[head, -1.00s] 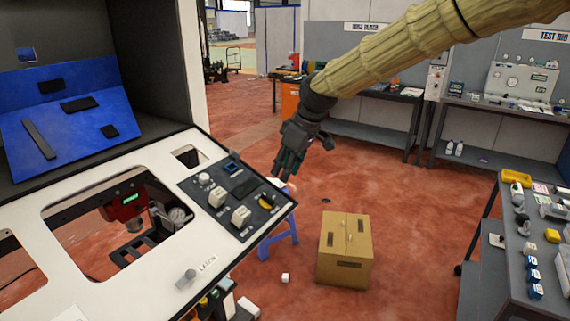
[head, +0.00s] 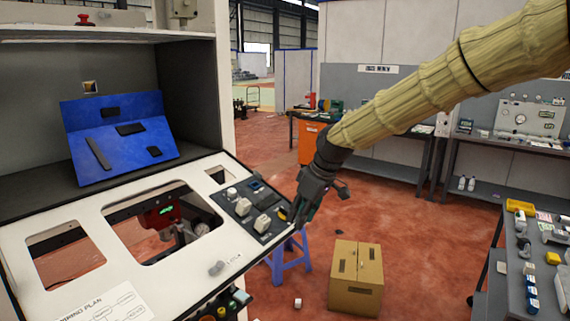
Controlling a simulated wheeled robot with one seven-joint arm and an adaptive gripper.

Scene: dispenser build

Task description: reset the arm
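My arm comes in from the upper right in a yellowish sleeve. My gripper (head: 305,215) hangs at its end, pointing down, in front of the right edge of the white dispenser panel (head: 65,232). Its fingers are dark and small, and I cannot tell whether they are apart or closed. No held object can be made out. I cannot tell whether the fingers touch the panel edge.
A blue sloped board (head: 120,168) stands in the cabinet. A cardboard box (head: 356,280) and a blue stool (head: 290,263) stand on the red floor. A parts table (head: 508,262) is at the right, and benches line the back wall. Open floor lies between.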

